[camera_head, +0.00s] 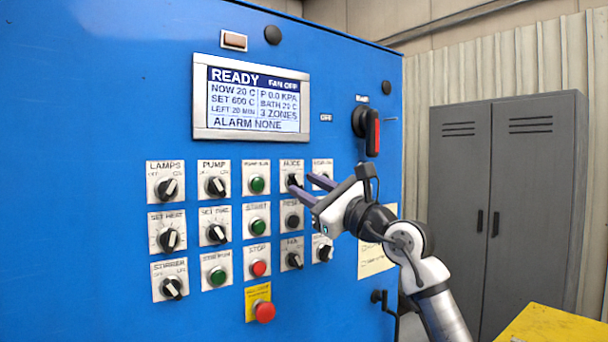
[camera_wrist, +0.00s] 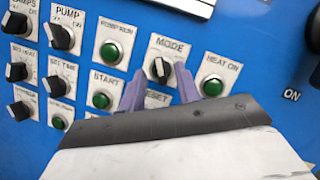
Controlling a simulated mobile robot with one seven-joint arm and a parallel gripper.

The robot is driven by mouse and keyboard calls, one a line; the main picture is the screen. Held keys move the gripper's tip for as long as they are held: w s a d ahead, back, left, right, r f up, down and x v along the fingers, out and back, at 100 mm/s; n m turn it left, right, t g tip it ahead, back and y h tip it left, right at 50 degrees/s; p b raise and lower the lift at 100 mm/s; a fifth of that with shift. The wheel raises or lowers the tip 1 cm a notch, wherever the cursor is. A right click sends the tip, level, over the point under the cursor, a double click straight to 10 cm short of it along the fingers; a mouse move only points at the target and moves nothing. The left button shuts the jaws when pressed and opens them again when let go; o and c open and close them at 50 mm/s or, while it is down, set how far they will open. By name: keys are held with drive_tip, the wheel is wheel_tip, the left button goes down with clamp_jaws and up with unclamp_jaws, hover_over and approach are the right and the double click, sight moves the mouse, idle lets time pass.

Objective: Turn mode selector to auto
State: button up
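The mode selector is a small black rotary knob (camera_wrist: 160,69) on a white plate marked MODE, in the middle of the blue panel. It also shows in the head view (camera_head: 293,180), partly covered by a finger. A light pointer mark shows on the knob; the position words are too small to read. My gripper (camera_wrist: 160,73) is open, with one purple finger on each side of the knob. In the head view my gripper (camera_head: 301,183) reaches in from the right, fingertips close to the panel. I cannot tell whether the fingers touch the knob.
The green HEAT ON button (camera_wrist: 212,86) sits just right of the fingers, and the green START button (camera_wrist: 101,99) to the left. A red stop button (camera_head: 264,311) is below. A red-and-black switch handle (camera_head: 373,134) sticks out at upper right. A grey cabinet (camera_head: 505,215) stands behind.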

drive_tip(key=shift+x, duration=0.85)
drive_tip(key=shift+c, duration=0.3)
clamp_jaws()
